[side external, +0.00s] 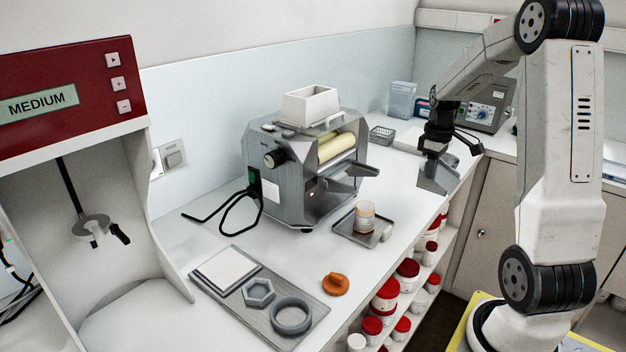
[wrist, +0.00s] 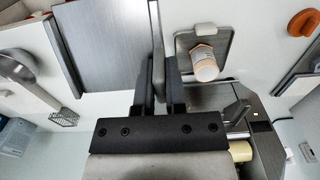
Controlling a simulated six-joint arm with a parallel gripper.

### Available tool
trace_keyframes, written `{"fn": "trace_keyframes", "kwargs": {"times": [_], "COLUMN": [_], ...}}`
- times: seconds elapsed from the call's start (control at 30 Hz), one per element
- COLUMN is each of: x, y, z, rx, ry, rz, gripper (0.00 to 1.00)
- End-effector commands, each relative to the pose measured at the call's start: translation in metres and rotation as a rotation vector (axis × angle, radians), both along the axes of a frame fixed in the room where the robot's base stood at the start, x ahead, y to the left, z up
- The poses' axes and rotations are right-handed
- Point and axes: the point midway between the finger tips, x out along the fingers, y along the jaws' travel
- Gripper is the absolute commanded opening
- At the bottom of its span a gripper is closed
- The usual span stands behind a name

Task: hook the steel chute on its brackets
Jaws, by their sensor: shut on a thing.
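The steel chute (side external: 438,178) is a grey, brushed sheet-metal piece hanging below my gripper (side external: 437,150), to the right of the mill. In the wrist view the chute (wrist: 105,45) has a broad flat face, and its upright edge runs between the two dark fingers of my gripper (wrist: 160,92), which are shut on it. The mill (side external: 290,190) is a steel box with a cream roller (side external: 337,146) and a white hopper on top. Dark arms (side external: 362,170), possibly the brackets, stick out from its front. The chute is apart from the mill.
A small tray (side external: 345,236) with a jar (side external: 364,216) stands in front of the mill. An orange knob-like piece (side external: 335,284) and a board with rings lie nearer. A wire basket (side external: 382,135) is behind. Shelves of red-lidded jars run under the bench edge.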

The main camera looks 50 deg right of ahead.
Motion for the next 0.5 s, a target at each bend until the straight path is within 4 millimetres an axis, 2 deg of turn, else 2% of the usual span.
{"fn": "trace_keyframes", "kwargs": {"times": [0.17, 0.27, 0.5], "x": [0.02, 0.038, 0.099], "y": [0.006, 0.013, 0.047], "z": [0.009, 0.018, 0.05], "rx": [-0.003, -0.003, -0.003], "ry": [-0.002, -0.003, -0.005], "rz": [0.005, 0.006, 0.009], "gripper": [0.0, 0.0, 0.0]}}
